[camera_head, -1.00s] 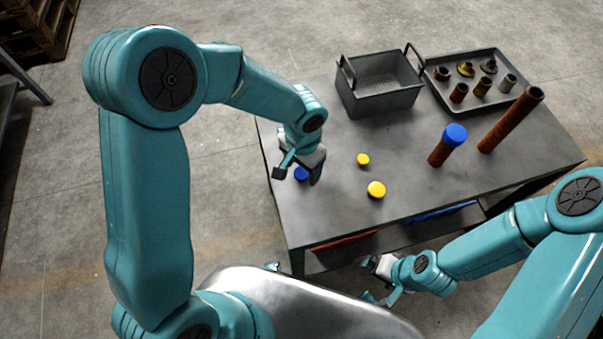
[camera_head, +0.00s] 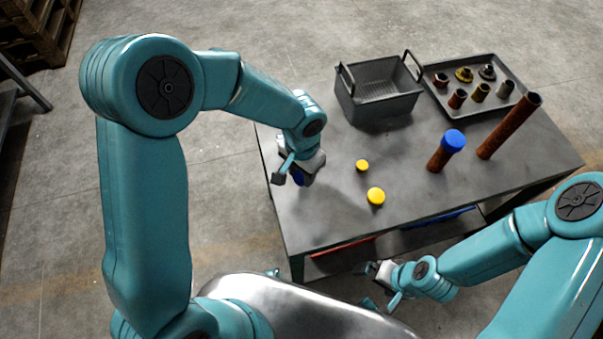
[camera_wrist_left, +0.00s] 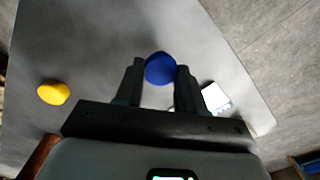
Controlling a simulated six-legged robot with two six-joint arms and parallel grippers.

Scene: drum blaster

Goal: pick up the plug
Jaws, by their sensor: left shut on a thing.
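A blue plug (camera_head: 298,180) is at the left end of the grey table. My left gripper (camera_head: 295,179) is shut on it, and the fingers partly hide it in the head view. In the left wrist view the round top of the blue plug (camera_wrist_left: 160,68) sits between the two dark fingers of my left gripper (camera_wrist_left: 160,75). I cannot tell how far it is above the table. My right gripper (camera_head: 375,285) is below the table's front edge, away from the plug; its fingers are too unclear to read.
Two yellow caps (camera_head: 376,196) (camera_head: 362,165) lie on the table (camera_head: 330,215). A grey basket (camera_head: 378,105) and a tray (camera_head: 462,108) of several fittings are at the back.

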